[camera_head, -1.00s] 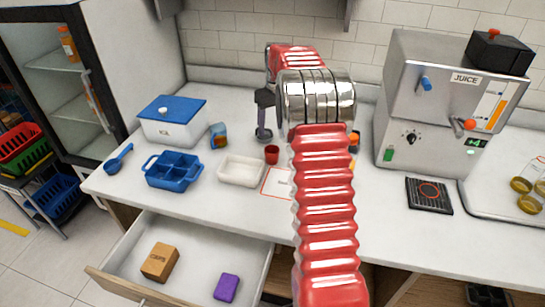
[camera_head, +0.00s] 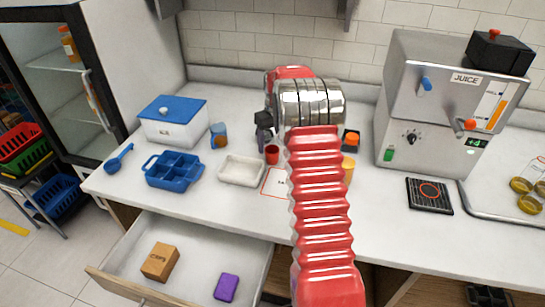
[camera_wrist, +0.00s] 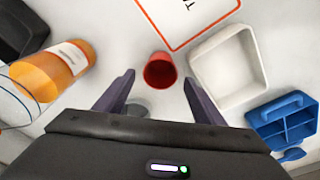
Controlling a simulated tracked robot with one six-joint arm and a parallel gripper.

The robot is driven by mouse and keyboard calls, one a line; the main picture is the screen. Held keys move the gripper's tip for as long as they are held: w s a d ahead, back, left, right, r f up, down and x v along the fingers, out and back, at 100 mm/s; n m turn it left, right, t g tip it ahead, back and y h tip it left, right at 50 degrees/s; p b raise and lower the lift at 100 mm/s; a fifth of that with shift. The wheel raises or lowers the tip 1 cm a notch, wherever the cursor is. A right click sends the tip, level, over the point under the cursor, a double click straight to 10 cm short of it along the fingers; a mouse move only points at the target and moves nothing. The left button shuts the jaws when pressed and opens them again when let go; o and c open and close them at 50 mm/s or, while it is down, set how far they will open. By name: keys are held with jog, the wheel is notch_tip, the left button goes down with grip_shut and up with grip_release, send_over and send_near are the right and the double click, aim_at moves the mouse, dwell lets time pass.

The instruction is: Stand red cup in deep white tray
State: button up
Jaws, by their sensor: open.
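The red cup (camera_head: 272,154) stands upright on the white counter, just right of the deep white tray. In the wrist view the red cup (camera_wrist: 160,71) shows its open mouth, a little beyond the fingertips and between their lines. My gripper (camera_wrist: 158,80) is open and empty. In the head view my gripper (camera_head: 264,135) is dark, just above and behind the cup, partly hidden by my red arm. The deep white tray (camera_head: 222,180) is empty; it also shows in the wrist view (camera_wrist: 198,65), right of the cup.
A red-bordered sheet (camera_head: 271,186) lies in front of the cup. The blue compartment tray (camera_head: 173,183) stands left of the white tray. An orange-filled bottle (camera_wrist: 45,75) lies left of my gripper in the wrist view. A drawer (camera_head: 180,270) is open below.

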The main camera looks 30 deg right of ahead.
aim_at(272, 152)
jog(key=shift+w+f, duration=0.1)
jog(key=shift+f, duration=2.5)
jog(key=shift+c, duration=0.5)
jog(key=c, duration=1.1)
jog(key=shift+o, duration=0.2)
jog(key=shift+r, duration=0.1)
notch_tip(272, 152, up, 10)
